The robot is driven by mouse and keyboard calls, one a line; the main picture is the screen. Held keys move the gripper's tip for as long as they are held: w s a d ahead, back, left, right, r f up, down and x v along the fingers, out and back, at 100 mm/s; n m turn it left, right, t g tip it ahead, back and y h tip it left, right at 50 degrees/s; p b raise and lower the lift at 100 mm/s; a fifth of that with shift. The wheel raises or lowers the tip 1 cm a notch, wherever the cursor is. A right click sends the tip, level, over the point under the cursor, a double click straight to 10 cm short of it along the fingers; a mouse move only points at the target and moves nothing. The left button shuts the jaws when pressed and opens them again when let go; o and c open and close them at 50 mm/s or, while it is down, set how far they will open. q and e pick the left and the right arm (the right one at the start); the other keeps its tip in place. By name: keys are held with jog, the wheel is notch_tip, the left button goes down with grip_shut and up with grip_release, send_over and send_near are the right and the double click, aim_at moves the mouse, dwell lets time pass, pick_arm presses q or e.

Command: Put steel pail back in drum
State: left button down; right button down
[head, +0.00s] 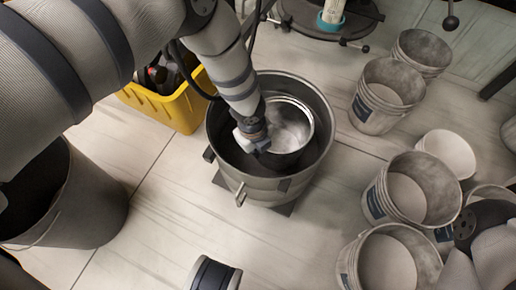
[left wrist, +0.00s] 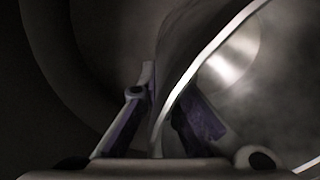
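The drum (head: 224,172) is a wide, dark grey metal vessel standing on the floor in the middle of the head view. The shiny steel pail (head: 292,124) appears within the drum's mouth, toward its right side; I cannot tell whether its base rests on anything. My left gripper (head: 256,143) reaches down over the drum to the pail's left rim. In the left wrist view, my left gripper (left wrist: 167,102) has a finger on each side of the pail's bright rim (left wrist: 205,58) and looks shut on its wall.
Several pale buckets (head: 386,92) stand on the right. A yellow crate (head: 180,108) sits close to the drum's upper left. A large dark bin (head: 95,205) stands at the left. Bare floor (head: 165,222) lies in front of the drum.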

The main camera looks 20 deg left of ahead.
pick_arm(q)
jog(key=c, duration=1.8)
grip_release()
jog(key=shift+f, duration=0.1)
pick_arm(e)
jog(key=shift+f, duration=0.1)
